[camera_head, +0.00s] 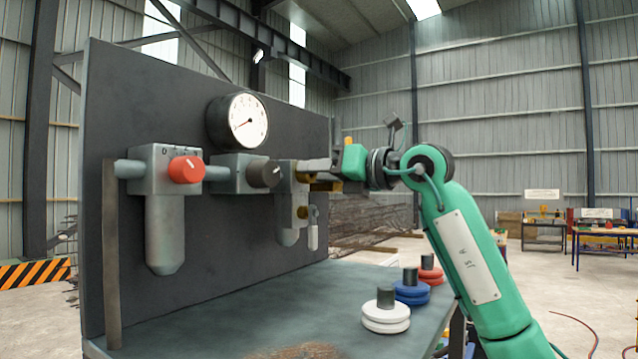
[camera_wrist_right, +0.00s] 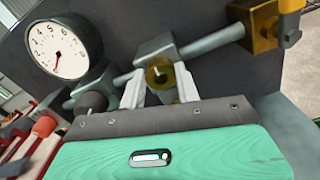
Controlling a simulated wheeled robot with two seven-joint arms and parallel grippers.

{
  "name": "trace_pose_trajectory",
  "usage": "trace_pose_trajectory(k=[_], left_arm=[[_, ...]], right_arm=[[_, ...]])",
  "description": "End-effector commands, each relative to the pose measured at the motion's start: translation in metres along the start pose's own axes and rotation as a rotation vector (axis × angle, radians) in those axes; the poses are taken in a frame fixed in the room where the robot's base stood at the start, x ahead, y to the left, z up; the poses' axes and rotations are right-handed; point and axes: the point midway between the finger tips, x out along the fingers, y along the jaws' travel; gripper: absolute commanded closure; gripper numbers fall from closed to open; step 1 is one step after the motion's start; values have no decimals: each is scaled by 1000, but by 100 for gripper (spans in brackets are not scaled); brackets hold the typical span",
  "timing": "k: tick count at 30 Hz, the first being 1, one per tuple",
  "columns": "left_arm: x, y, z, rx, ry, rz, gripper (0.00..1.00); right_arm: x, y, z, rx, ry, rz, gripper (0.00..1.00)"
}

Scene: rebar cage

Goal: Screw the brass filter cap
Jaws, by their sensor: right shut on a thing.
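The brass filter cap (camera_wrist_right: 160,74) shows in the right wrist view as a round brass piece with a dark centre, between the two pale fingers of my right gripper (camera_wrist_right: 158,86). It sits against a grey block on the pipe. In the head view my right gripper (camera_head: 308,173) reaches in from the right to the grey block (camera_head: 286,178) at the pipe's right part. It is shut on the cap, which is mostly hidden there by the fingers. My left gripper is not in view.
A dark panel carries a pressure gauge (camera_head: 238,121), a red knob (camera_head: 186,170), a black knob (camera_head: 264,173) and a hanging grey bowl (camera_head: 165,234). White (camera_head: 386,315), blue (camera_head: 412,289) and red (camera_head: 431,270) discs stand on the bench's right side. The bench front is clear.

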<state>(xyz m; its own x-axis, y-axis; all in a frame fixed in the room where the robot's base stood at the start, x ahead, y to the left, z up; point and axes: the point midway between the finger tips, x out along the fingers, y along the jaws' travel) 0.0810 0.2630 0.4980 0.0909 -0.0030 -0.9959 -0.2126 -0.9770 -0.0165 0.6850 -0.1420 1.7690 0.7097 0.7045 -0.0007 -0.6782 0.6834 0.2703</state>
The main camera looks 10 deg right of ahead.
Motion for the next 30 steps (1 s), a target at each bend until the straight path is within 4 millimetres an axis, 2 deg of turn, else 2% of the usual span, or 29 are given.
trace_pose_trajectory(k=[1, 30], left_arm=[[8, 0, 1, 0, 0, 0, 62], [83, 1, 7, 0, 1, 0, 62]], right_arm=[[-1, -1, -2, 42, -4, 0, 90], [-1, -4, -3, 963, -5, 2, 90]])
